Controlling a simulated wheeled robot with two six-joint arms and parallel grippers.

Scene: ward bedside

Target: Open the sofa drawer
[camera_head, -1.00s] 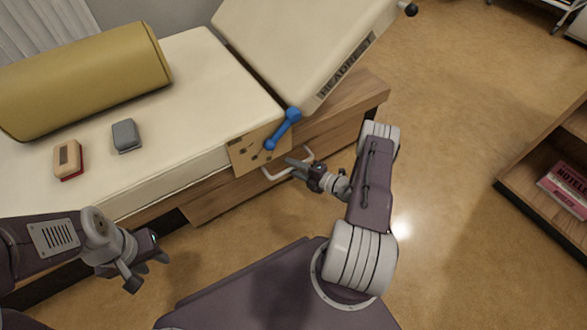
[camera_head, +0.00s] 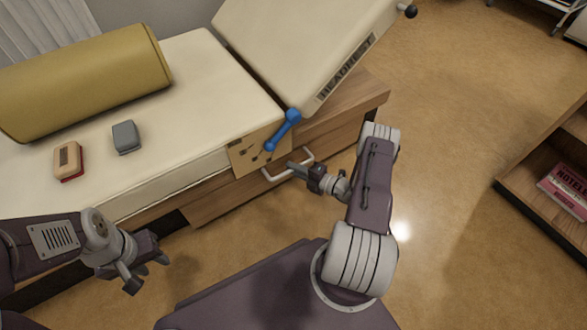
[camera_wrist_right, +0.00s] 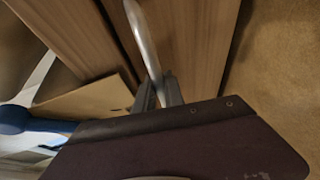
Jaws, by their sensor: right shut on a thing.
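The sofa is a cream padded couch (camera_head: 195,75) with a wooden base. Its wooden drawer front (camera_head: 225,198) faces me at the near side and shows no clear opening. A pale metal bar handle (camera_head: 308,156) is on this front; it also shows in the right wrist view (camera_wrist_right: 142,32). My right gripper (camera_head: 292,166) is shut on the handle. In the right wrist view its fingers (camera_wrist_right: 158,94) lie on both sides of the bar. My left gripper (camera_head: 150,271) is open and empty, near the couch's front, above the floor.
A yellow bolster (camera_head: 85,80), a grey box (camera_head: 126,137) and a tan-red item (camera_head: 68,161) lie on the couch. A wooden shelf (camera_head: 545,185) stands right; floor between is clear.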

